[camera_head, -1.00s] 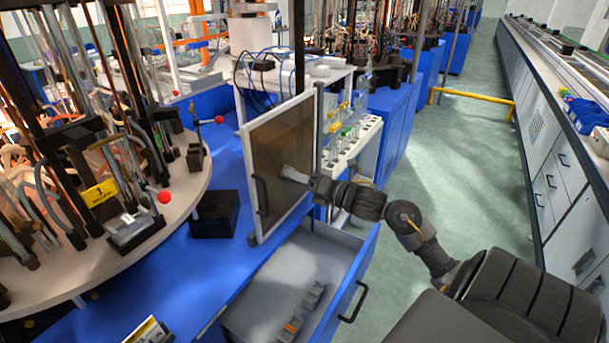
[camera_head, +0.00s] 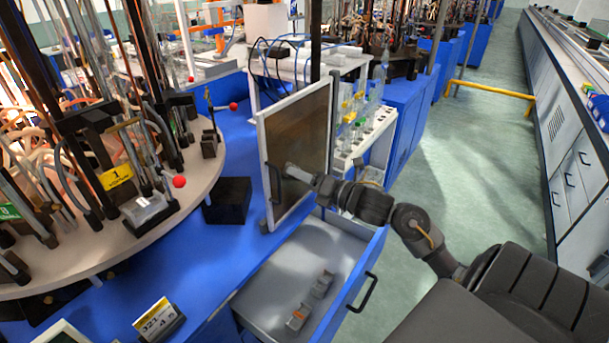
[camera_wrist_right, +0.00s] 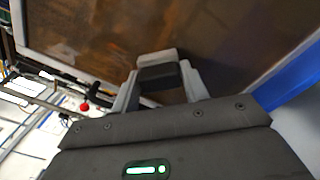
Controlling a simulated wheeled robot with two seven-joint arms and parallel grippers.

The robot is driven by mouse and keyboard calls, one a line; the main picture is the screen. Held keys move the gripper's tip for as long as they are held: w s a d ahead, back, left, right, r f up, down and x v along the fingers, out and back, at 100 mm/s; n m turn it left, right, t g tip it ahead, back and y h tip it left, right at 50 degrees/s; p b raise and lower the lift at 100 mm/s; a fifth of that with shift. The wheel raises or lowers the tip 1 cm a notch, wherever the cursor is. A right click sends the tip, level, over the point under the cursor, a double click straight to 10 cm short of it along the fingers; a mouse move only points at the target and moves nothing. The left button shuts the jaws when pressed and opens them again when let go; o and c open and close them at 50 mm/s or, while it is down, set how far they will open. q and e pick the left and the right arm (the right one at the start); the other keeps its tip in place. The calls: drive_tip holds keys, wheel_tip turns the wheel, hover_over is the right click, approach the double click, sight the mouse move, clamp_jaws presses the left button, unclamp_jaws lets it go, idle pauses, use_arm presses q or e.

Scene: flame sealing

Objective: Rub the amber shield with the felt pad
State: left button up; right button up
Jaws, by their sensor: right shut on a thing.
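The amber shield (camera_head: 302,125) is a brown translucent panel in a white frame, standing upright at the edge of the blue bench. It has a dark handle on its left side. My right gripper (camera_head: 293,173) is at the lower middle of the panel's near face. In the wrist view my right gripper (camera_wrist_right: 160,88) is shut on the felt pad (camera_wrist_right: 158,75), a small dark grey block with a lighter top layer. The pad is close against the brown panel; exact contact cannot be told. My left gripper is out of view.
An open drawer (camera_head: 312,248) below the shield holds small grey blocks (camera_head: 298,317). A round carousel (camera_head: 150,232) with glass tubes stands left. A black box (camera_head: 228,200) and a number sign (camera_head: 158,319) are on the bench. A bottle rack (camera_head: 365,135) is behind the shield.

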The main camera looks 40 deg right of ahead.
drive_tip(key=shift+r+p, duration=0.5)
drive_tip(key=shift+r, duration=0.25)
drive_tip(key=shift+w+d+f+b, duration=0.1)
drive_tip(key=shift+w+d+b, duration=0.15)
drive_tip(key=shift+d, duration=0.35)
drive_tip(key=shift+w+d+b, duration=0.1)
drive_tip(key=shift+d+b, duration=0.15)
drive_tip(key=shift+d, duration=0.3)
drive_tip(key=shift+w+d, duration=0.25)
drive_tip(key=shift+d, duration=0.55)
drive_tip(key=shift+w+d+b, duration=0.2)
drive_tip(key=shift+d+b, duration=0.4)
drive_tip(key=shift+d, duration=0.2)
drive_tip(key=shift+w+d+b, duration=0.25)
drive_tip(key=shift+d+b, duration=0.1)
drive_tip(key=shift+d, duration=0.5)
drive_tip(key=shift+d+f, duration=0.1)
drive_tip(key=shift+d, duration=0.45)
drive_tip(key=shift+w+a+r+p, duration=0.1)
drive_tip(key=shift+a+r+p, duration=0.05)
drive_tip(key=shift+r, duration=0.3)
drive_tip(key=shift+w+a+r+p, duration=0.1)
drive_tip(key=shift+r+p, duration=0.05)
drive_tip(key=shift+r, duration=0.25)
drive_tip(key=shift+s+a, duration=0.25)
drive_tip(key=shift+a, duration=0.4)
drive_tip(key=shift+s+a, duration=0.2)
drive_tip(key=shift+a, duration=0.5)
drive_tip(key=shift+s+a, duration=0.25)
drive_tip(key=shift+a, duration=0.4)
